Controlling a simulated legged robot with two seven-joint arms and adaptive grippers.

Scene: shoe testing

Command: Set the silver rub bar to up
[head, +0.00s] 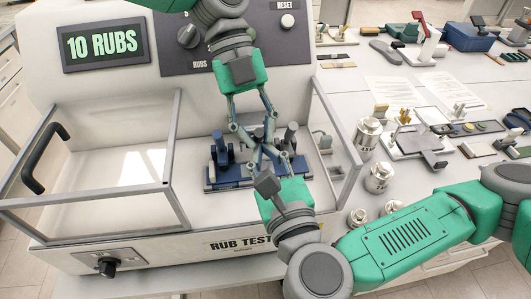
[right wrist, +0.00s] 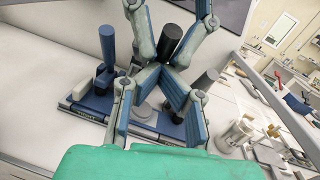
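The rub tester (head: 105,210) has a blue fixture (head: 212,184) inside its clear-sided frame. A blue upright handle (head: 218,146) stands on the fixture's left side and shows in the right wrist view (right wrist: 107,45). Dark-topped upright posts (right wrist: 171,40) stand right of it. I cannot make out which part is the silver rub bar; the crossing fingers hide the fixture's middle. My left gripper (head: 258,142) reaches down over the fixture; its fingertips are too overlapped to judge. My right gripper (head: 270,153) reaches up from below, its fingertips converging (right wrist: 158,74), with nothing visibly held.
The display (head: 105,45) reads 10 RUBS. Metal weights (head: 367,135) stand on the table to the right, with holders, papers and shoe parts beyond. My two grippers are very close together.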

